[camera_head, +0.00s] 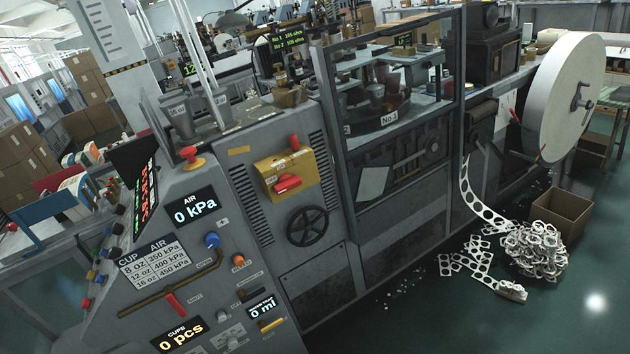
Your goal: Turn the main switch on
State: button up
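A yellow box (276,167) with a red handle (287,184) is mounted on the upper front of the grey machine cabinet (330,245), left of the picture's middle. It looks like the main switch, but its small labels are too small to read, so I cannot tell its position. A second small red part (294,142) sticks up at the box's top edge. My gripper is not in view, and nothing visible touches the box.
A black handwheel (307,226) sits below the box. Left is a sloped control panel with displays reading 0 kPa (194,208) and 0 pcs (178,335), knobs and a red lever (176,304). A paper roll (568,95), cardboard box (562,213) and scrap pile (535,250) stand right. Green floor is open at lower right.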

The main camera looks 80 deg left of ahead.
aim_at(286, 182)
jog(key=z, duration=0.05)
jog(key=i, duration=1.15)
jog(key=u, duration=2.25)
